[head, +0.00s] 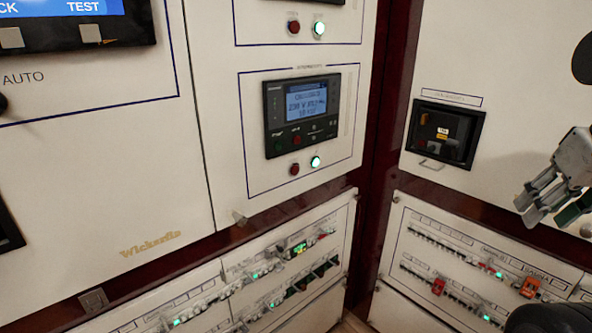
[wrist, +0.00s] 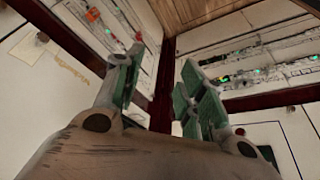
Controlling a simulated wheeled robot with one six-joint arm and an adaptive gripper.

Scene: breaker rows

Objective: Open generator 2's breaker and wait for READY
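A control module (head: 302,113) with a lit blue screen sits in a blue-outlined panel; its text is mostly too small to read, and I cannot make out READY. Below it are a dark red button (head: 294,169) and a lit green-white button (head: 315,161). A black-framed breaker unit (head: 445,134) with yellow and orange marks is set in the right cabinet; its label is unreadable. I cannot tell which breaker is generator 2's. My gripper (head: 550,212) is at the right edge, right of the breaker unit. In the wrist view its fingers (wrist: 162,60) are apart and empty.
Breaker rows with green lights run along the lower left panel (head: 345,215) and lower right panel (head: 400,195); red breakers (head: 530,287) stand out at the right. Dark red trim (head: 385,110) marks the cabinet corner. A screen (head: 60,8) shows "TEST" at upper left.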

